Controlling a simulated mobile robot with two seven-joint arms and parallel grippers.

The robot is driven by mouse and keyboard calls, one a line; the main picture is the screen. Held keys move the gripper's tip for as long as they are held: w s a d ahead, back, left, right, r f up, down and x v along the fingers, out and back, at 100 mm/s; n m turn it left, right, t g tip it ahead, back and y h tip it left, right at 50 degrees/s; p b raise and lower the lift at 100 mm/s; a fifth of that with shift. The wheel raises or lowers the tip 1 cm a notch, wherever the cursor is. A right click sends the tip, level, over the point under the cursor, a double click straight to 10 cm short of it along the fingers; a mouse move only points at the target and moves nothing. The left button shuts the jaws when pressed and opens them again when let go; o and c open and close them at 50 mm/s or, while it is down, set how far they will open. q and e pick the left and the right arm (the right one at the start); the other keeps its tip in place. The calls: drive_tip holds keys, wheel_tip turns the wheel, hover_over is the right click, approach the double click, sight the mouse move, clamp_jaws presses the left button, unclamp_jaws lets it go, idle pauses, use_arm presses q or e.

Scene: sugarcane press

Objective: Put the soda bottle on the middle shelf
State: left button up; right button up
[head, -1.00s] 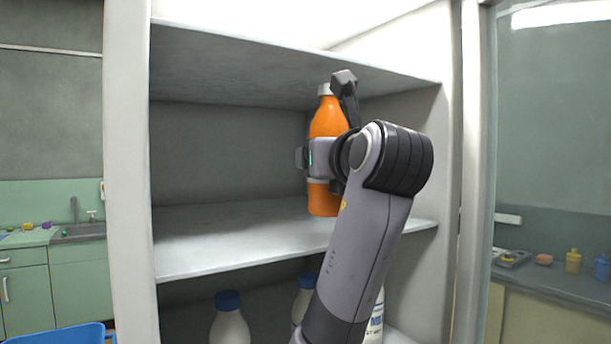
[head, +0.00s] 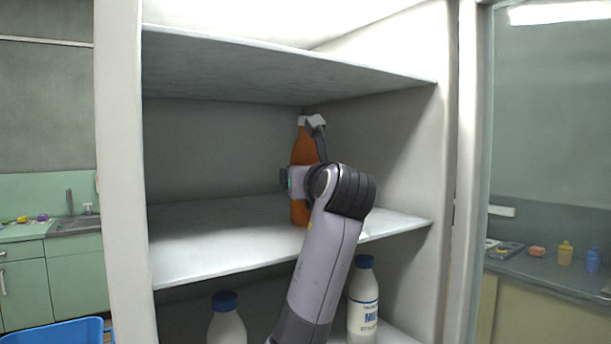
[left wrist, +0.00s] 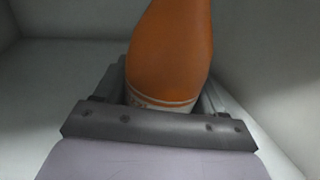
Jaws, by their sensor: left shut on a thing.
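The soda bottle (head: 303,147) is orange with a white cap and stands upright in the cabinet's middle compartment. My left gripper (head: 292,181) is shut around its body. In the left wrist view the bottle (left wrist: 172,50) sits between the fingers of my left gripper (left wrist: 163,92), with a pale band low on it. The middle shelf (head: 205,242) is a grey-white board beneath the bottle. The bottle's base is over the rear part of this shelf; I cannot tell whether it touches. My right gripper is out of view.
The upper shelf (head: 250,62) is above the bottle. White bottles with blue caps, one at left (head: 226,325) and one at right (head: 363,305), stand on the level below. The middle shelf is free to the bottle's left. The cabinet's right wall (head: 405,150) is close to my arm.

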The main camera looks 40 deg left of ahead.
use_arm(q)
drive_tip(key=shift+r, duration=0.1)
drive_tip(key=o, duration=1.4)
drive_tip(key=shift+f, duration=0.2)
drive_tip(key=shift+d+r, duration=0.15)
drive_tip(key=shift+d, duration=0.05)
drive_tip(key=b+v, duration=0.2)
drive_tip(key=v, duration=0.8)
drive_tip(key=shift+s+d, duration=0.25)
drive_tip(key=shift+s, duration=0.1)
drive_tip(key=shift+s+d+b, duration=0.3)
drive_tip(key=shift+d, duration=0.15)
